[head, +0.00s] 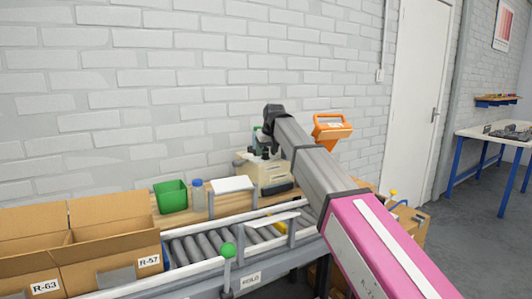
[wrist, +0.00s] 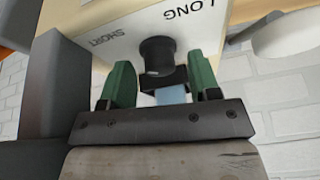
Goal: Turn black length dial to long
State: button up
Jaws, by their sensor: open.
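The cream machine (head: 272,178) stands on the bench beyond the roller conveyor in the head view. In the wrist view its cream face (wrist: 262,68) carries the printed words SHORT and LONG. The black length dial (wrist: 157,53) sticks out from this face, close to the word SHORT. My gripper (wrist: 160,75) is open, with one green finger on each side of the dial. Gaps show between the dial and both fingers. I cannot tell which word the dial points to. In the head view, my arm partly hides the machine.
An orange device (head: 332,127) stands right of the machine. A green bin (head: 170,196), a bottle (head: 198,195) and a white-topped stand (head: 232,184) are to its left. The roller conveyor (head: 190,251) and cardboard boxes (head: 100,245) lie in front. A brick wall is close behind.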

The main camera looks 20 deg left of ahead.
jog(key=shift+f, duration=0.2)
jog(key=c, duration=0.9)
